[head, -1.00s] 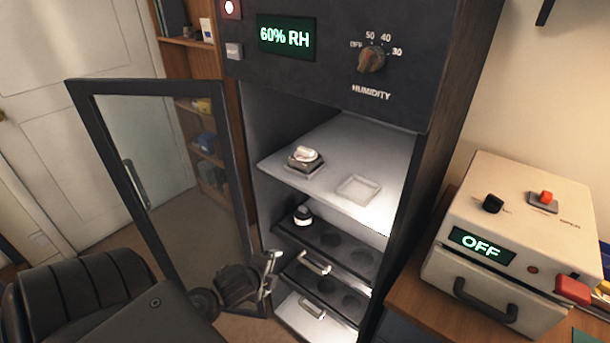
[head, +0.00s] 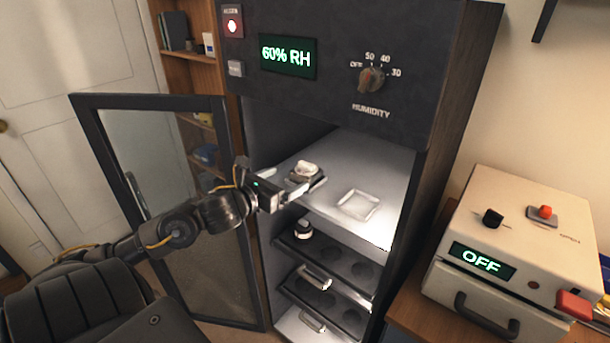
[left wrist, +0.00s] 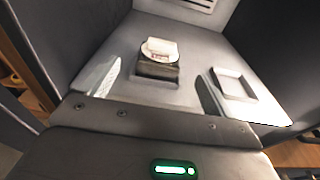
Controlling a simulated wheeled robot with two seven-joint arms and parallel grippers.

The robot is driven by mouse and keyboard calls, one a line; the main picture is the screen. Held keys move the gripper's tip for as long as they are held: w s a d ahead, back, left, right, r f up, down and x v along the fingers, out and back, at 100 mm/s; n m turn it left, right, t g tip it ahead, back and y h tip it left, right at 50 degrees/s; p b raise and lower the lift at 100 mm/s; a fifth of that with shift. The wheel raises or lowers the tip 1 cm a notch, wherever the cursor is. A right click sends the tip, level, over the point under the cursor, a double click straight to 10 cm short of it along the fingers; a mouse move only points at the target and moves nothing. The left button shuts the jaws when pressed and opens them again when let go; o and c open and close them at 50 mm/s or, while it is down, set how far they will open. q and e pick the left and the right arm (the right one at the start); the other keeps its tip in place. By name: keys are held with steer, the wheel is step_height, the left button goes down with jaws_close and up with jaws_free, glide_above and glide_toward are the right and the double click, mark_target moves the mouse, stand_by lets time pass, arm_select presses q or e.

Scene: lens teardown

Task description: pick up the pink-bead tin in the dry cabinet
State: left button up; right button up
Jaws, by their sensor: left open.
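The bead tin (head: 306,168) is a small piece with a pale, faintly pinkish top and a dark square base, and it stands on the upper shelf of the dry cabinet (head: 335,90). It also shows in the left wrist view (left wrist: 158,48), ahead of my fingers and between their lines. My left gripper (head: 284,181) is open at the shelf's front left, its fingers pointing at the tin. In the left wrist view the two fingers (left wrist: 158,84) are apart with nothing between them. Whether a finger touches the tin's base I cannot tell. My right gripper is out of view.
An empty, pale square tray (head: 358,205) lies on the shelf right of the tin. A cream box (head: 540,220) stands right.

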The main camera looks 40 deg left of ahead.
mark_target(301, 173)
arm_select(q)
steer(key=w, duration=0.3)
steer(key=shift+w+a+f+p, duration=0.1)
steer(key=shift+w+f+p, duration=0.1)
steer(key=shift+w+p, duration=0.15)
steer(key=shift+w+f, duration=0.15)
steer(key=shift+w, duration=0.35)
steer(key=w+p, duration=0.1)
steer(key=w, duration=0.1)
steer(key=w+f+p, duration=0.1)
steer(key=w, duration=0.1)
steer(key=shift+w+p, duration=0.2)
steer(key=shift+p, duration=0.1)
steer(key=shift+w+f, duration=0.15)
steer(key=shift+w, duration=0.05)
steer(key=shift+c, duration=0.4)
steer(key=c, duration=1)
